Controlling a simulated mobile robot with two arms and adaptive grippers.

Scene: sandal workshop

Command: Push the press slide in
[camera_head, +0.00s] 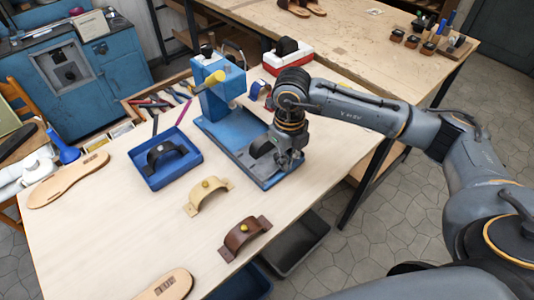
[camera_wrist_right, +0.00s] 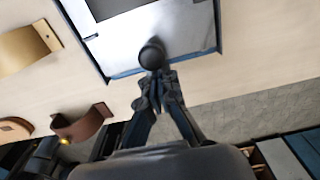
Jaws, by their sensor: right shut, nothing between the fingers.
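The blue press (camera_head: 222,95) stands near the middle of the table, with a yellow-ended lever and a long base reaching toward the front right. A grey slide plate (camera_head: 262,172) lies on that base with a dark curved piece (camera_head: 262,148) on it; its light metal surface also shows in the wrist view (camera_wrist_right: 150,42). My right gripper (camera_head: 288,162) is low over the front part of the base. In the wrist view its fingertips (camera_wrist_right: 163,88) are together and empty, right at a round black knob (camera_wrist_right: 152,55); I cannot tell whether they touch. My left gripper is out of view.
A blue tray (camera_head: 183,176) with a black strap stands left of the press. A tan strap piece (camera_head: 206,194) and a brown one (camera_head: 245,237) lie in front. Sandal soles (camera_head: 70,180) lie at the left. A red-and-white box (camera_head: 289,60) stands behind the press.

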